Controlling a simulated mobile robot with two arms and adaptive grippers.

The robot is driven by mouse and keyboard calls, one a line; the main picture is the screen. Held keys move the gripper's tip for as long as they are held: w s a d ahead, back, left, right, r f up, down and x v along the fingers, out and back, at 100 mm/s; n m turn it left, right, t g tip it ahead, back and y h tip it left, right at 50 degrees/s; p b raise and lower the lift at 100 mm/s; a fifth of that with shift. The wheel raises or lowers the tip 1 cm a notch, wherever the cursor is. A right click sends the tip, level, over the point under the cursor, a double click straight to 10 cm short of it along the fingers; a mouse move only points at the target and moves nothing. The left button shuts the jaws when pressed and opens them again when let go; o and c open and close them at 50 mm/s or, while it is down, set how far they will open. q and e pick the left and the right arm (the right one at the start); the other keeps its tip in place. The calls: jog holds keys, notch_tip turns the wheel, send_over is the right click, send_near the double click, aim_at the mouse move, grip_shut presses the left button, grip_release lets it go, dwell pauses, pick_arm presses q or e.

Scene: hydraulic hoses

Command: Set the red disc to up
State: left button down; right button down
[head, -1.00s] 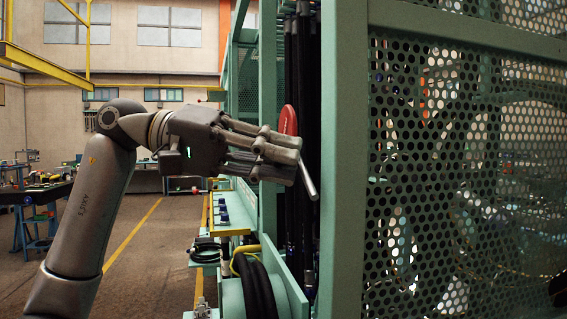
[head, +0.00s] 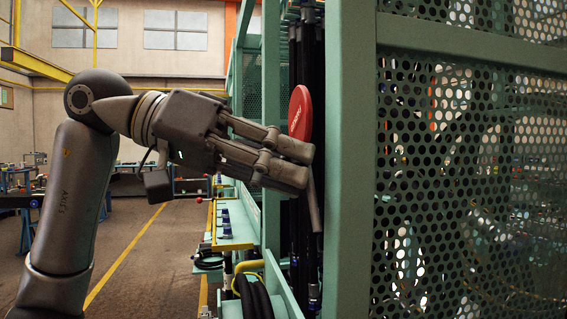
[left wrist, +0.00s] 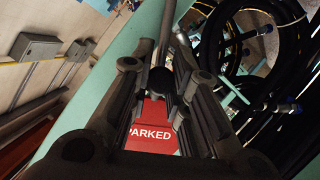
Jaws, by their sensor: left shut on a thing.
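The red disc (head: 300,113) stands in front of dark vertical hoses, just above and behind my left fingertips in the head view. Its face is turned partly toward the camera. In the left wrist view the red disc (left wrist: 150,139) shows between my fingers with the word "PARKED" on it. My left gripper (head: 300,165) is shut on a grey rod (head: 314,208) that hangs below the fingertips, slightly tilted. The rod (left wrist: 168,25) also shows beyond the fingertips in the left wrist view. How the rod joins the disc is hidden by the fingers. My right gripper is out of view.
A green post (head: 349,160) and a perforated panel (head: 470,170) stand close to the right of my gripper. Black hoses (head: 257,297) hang low beside the green frame. The floor aisle to the left is open.

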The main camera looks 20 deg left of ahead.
pick_arm(q)
jog(key=shift+f, duration=0.2)
jog(key=c, duration=1.3)
grip_release()
jog(key=shift+s, duration=0.1)
jog(key=shift+r, duration=0.1)
jog(key=shift+a+r, duration=0.1)
jog(key=v, duration=1.1)
jog(key=shift+s+a+r, duration=0.15)
jog(key=shift+s+a, duration=0.05)
jog(key=shift+a, duration=0.1)
